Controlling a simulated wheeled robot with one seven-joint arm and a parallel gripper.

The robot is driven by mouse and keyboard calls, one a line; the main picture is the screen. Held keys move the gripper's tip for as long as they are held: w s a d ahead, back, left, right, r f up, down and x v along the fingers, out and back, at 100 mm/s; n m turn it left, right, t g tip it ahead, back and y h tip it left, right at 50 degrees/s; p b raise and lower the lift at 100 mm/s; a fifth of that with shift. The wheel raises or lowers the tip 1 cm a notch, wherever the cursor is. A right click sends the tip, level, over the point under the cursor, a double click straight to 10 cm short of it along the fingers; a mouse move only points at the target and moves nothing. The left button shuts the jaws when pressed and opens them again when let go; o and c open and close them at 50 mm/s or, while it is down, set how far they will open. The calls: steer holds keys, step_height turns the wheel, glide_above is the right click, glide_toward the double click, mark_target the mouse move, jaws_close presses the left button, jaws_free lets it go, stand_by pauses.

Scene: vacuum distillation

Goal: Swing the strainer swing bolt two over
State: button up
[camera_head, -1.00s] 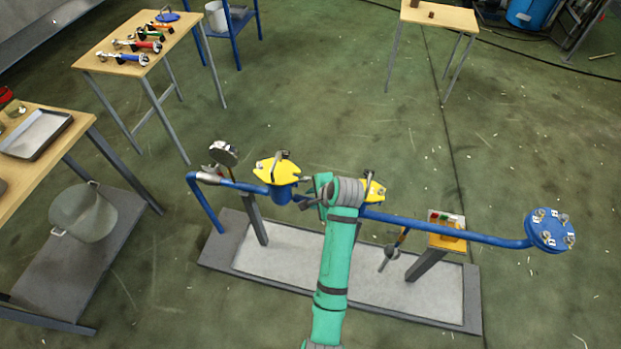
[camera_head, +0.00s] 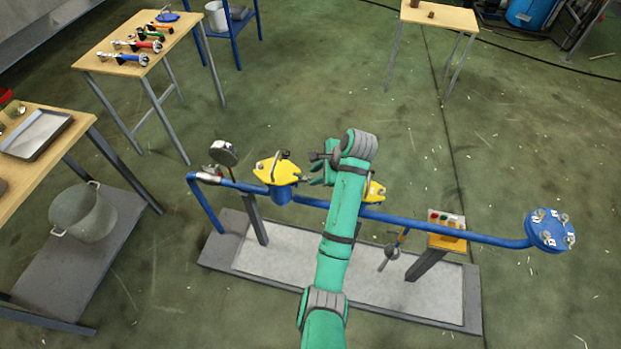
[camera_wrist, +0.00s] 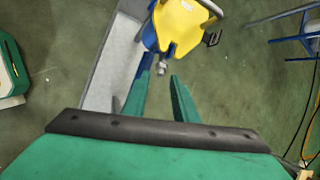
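The strainer has a yellow cover (camera_head: 271,169) on a blue body on the blue pipe, left of my arm in the head view. In the wrist view the yellow cover (camera_wrist: 182,24) is at the top, with a metal bolt end (camera_wrist: 161,69) below its near edge. A dark bracket-like end (camera_wrist: 212,38) sticks out at its right. I cannot tell which of these is swing bolt two. My gripper (camera_wrist: 160,82) is open and empty, its fingers pointing towards the cover. In the head view my gripper (camera_head: 310,181) is just right of the strainer, apparently apart from it.
A second yellow part (camera_head: 376,191) is partly hidden behind my arm. The blue pipe (camera_head: 450,234) runs right to a bolted flange (camera_head: 549,231). A gauge (camera_head: 223,152) stands at left. A yellow button box (camera_head: 446,232) is at right. Tables with tools stand at left.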

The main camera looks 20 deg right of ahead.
mark_target(310, 179)
steer(key=shift+x, duration=2.5)
jaws_close()
steer(key=shift+w+a+r+g+h, duration=0.15)
steer(key=shift+a+r+g+h, duration=0.2)
steer(key=shift+h, duration=0.35)
steer(key=shift+w+a+r+g+h, duration=0.2)
steer(key=shift+r+g+h, duration=0.15)
steer(key=shift+g+h, duration=0.3)
jaws_free()
